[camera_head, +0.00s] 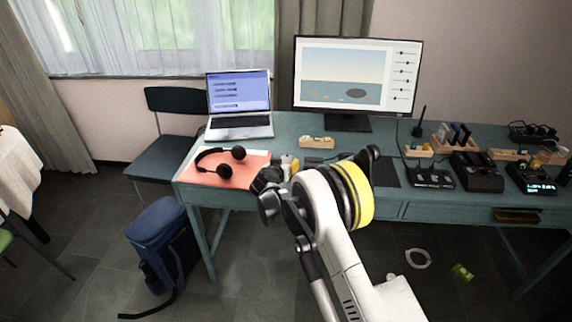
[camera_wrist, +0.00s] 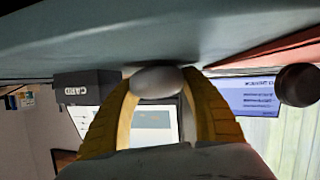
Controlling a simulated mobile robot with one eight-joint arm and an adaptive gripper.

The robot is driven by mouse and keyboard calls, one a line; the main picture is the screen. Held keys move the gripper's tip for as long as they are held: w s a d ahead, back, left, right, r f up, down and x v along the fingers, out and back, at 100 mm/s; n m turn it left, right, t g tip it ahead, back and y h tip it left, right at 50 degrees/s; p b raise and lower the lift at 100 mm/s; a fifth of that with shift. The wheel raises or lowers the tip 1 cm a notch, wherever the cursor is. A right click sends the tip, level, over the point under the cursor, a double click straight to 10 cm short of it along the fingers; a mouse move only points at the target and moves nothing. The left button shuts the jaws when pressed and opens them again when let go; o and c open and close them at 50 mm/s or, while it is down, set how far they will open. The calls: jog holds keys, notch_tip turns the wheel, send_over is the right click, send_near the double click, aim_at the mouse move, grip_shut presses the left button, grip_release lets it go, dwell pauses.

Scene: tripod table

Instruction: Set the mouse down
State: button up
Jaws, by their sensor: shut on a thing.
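The mouse (camera_wrist: 157,82), a smooth pale grey rounded body, is between the two yellow fingers of my gripper (camera_wrist: 160,73) in the wrist view. The fingers are shut on its sides. The wrist picture is upside down, with the desk surface (camera_wrist: 130,35) along its top. In the head view my gripper (camera_head: 290,164) is low over the front part of the blue-green desk (camera_head: 284,126), just right of the headphones. The mouse is not clear there. I cannot tell whether it touches the desk.
Black headphones (camera_head: 224,170) lie on an orange sheet (camera_head: 255,175) left of my gripper. A laptop (camera_head: 240,125) and a monitor (camera_head: 357,78) stand behind. A small wooden holder (camera_head: 317,142) is close behind my gripper. A dark pad (camera_head: 386,175) lies right of my arm. Several devices fill the right side.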

jog(key=o, duration=1.2)
jog(key=shift+f, duration=0.1)
jog(key=shift+r, duration=0.2)
jog(key=p+v, duration=0.4)
jog(key=v, duration=0.8)
jog(key=s+d+r+g, duration=0.2)
jog(key=s+d+r, duration=0.4)
jog(key=d+r, duration=0.3)
jog(key=s+d+r+g, duration=0.2)
jog(key=s+d+r, duration=0.4)
jog(key=d+r, duration=0.4)
jog(key=s+d+r+g+y, duration=0.1)
jog(key=s+d+r, duration=0.15)
jog(key=s, duration=0.35)
jog(key=s+d+r, duration=0.1)
jog(key=s+d, duration=0.3)
jog(key=s, duration=0.2)
jog(key=shift+n+g+y, duration=0.5)
jog(key=shift+g+y, duration=0.1)
jog(key=shift+y, duration=0.3)
jog(key=s+f, duration=0.1)
jog(key=s, duration=0.4)
jog(key=s+d+f, duration=0.1)
jog(key=s, duration=0.5)
jog(key=s+f, duration=0.1)
jog(key=s, duration=0.4)
jog(key=shift+s+d+f, duration=0.2)
jog(key=shift+s+d, duration=0.2)
